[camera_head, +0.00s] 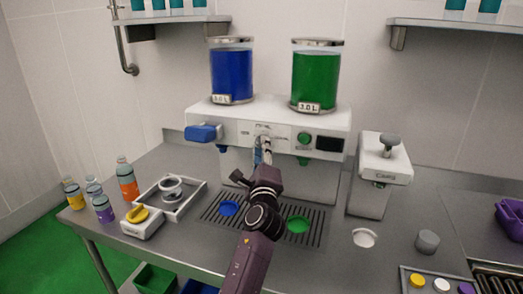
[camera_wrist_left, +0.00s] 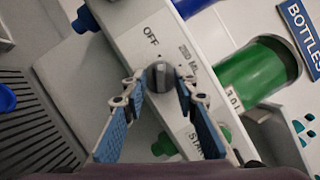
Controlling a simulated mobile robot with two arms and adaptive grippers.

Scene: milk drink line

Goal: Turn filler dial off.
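The filler dial is a round grey knob (camera_wrist_left: 160,78) on the filler's white front panel. In the left wrist view, an OFF label and a 250 ML label are printed beside it. The fingertips of my left gripper (camera_wrist_left: 160,86) stand on either side of the dial, very close to it. I cannot tell whether they press on it. In the head view my left gripper (camera_head: 264,158) reaches the middle of the filler's front (camera_head: 228,128) and hides most of the dial. Which mark the dial points to is not clear. My right gripper is not in view.
A blue tank (camera_head: 232,72) and a green tank (camera_head: 316,75) stand on the filler. A green START button (camera_head: 304,138) and a dark display (camera_head: 329,144) are right of the dial. A white capping machine (camera_head: 383,170) stands at right. Bottles (camera_head: 127,180) stand at left.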

